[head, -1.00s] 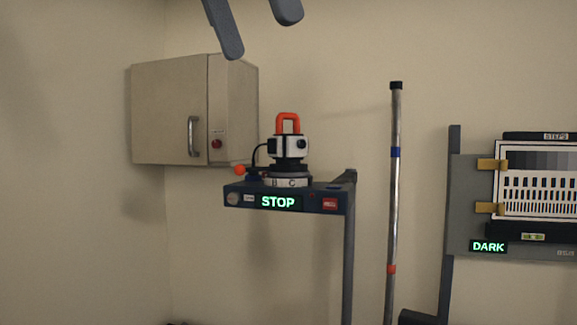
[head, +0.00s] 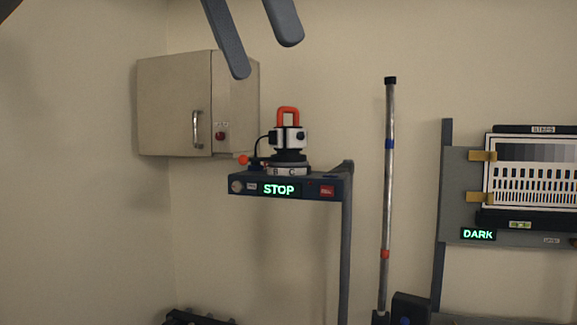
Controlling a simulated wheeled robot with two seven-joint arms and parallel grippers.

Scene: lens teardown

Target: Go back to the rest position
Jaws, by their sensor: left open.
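My left gripper (head: 266,58) hangs in from the top edge, a little left of centre. Its two dark grey fingers are spread apart with nothing between them. The wrist above the fingers is cut off by the frame. The fingers appear above the small shelf in the picture and do not touch anything I can see. My right gripper is not in view.
A beige wall cabinet (head: 175,106) is at left. A shelf (head: 290,187) reading STOP carries a white and black device with an orange handle (head: 288,117). A metal pole (head: 388,190) stands right of it. A board with a test chart (head: 535,180) is at far right.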

